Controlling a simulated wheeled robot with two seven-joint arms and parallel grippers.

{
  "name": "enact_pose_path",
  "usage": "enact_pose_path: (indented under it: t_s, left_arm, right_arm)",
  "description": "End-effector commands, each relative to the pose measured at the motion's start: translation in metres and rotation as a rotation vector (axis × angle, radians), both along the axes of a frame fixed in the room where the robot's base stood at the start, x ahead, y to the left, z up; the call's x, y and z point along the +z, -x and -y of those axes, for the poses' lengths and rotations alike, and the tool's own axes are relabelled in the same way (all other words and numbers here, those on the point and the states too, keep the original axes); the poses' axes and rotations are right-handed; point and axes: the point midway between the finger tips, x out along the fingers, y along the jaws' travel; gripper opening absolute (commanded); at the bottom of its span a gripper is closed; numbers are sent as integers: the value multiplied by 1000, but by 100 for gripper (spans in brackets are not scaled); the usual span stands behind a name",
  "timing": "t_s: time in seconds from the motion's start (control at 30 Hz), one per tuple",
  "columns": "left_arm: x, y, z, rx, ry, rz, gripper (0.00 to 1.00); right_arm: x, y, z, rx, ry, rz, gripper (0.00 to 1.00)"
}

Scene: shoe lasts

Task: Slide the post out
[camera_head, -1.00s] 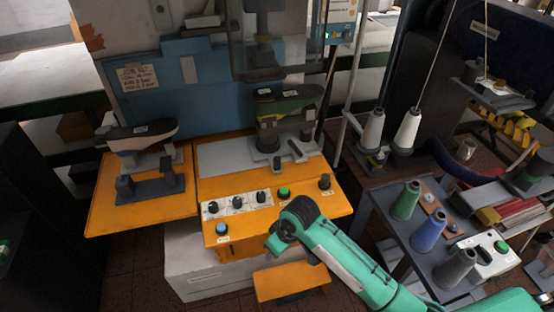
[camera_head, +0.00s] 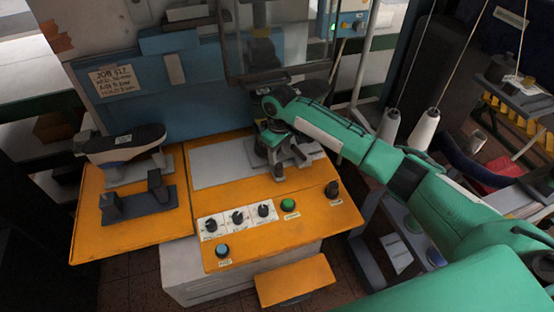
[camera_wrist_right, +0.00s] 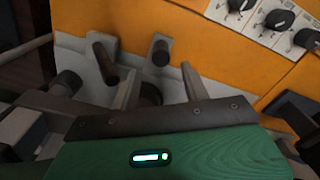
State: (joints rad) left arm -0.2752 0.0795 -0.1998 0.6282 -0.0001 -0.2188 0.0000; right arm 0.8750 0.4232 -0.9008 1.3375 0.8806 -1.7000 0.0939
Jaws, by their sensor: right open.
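The dark post (camera_head: 262,150) stands on the grey plate of the orange machine table, below the machine head. My right arm and gripper hide much of it, including whatever is on its top. My right gripper (camera_head: 288,163) is right by the post, pointing down, with its jaws apart. In the right wrist view, my open gripper (camera_wrist_right: 163,82) shows two grey fingers. Dark cylindrical grips (camera_wrist_right: 105,64) on grey levers are beside and between them. I cannot tell whether the fingers touch any of them. My left gripper is not in view.
A dark shoe form (camera_head: 120,145) rests at the left, behind a grey stand (camera_head: 140,203) on the orange shelf. A control panel with knobs (camera_head: 238,217) is in front of the post. Thread cones (camera_head: 423,128) stand to the right.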

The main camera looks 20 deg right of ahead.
Motion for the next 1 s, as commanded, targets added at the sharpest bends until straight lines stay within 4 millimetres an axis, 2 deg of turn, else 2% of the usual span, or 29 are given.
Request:
enact_pose_path:
  t_s: [0.1, 0.2, 0.27, 0.37, 0.6, 0.77, 1.0]
  left_arm:
    - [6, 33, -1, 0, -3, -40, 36]
    - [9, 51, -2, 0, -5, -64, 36]
    - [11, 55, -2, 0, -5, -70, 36]
    - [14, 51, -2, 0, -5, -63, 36]
    - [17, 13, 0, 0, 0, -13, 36]
    - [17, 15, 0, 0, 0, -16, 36]
    - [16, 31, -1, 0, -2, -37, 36]
  right_arm:
    - [-17, 2, 0, 0, 1, -3, 46]
    - [-33, 1, 0, 0, 1, -3, 46]
    - [-43, 1, 0, -1, 1, -3, 46]
    - [-55, 1, 0, 0, 0, -1, 46]
    - [-66, 1, -1, 1, -1, 1, 46]
    - [-66, 1, 0, 1, -1, 1, 46]
    - [-65, 1, 0, 1, -1, 1, 0]
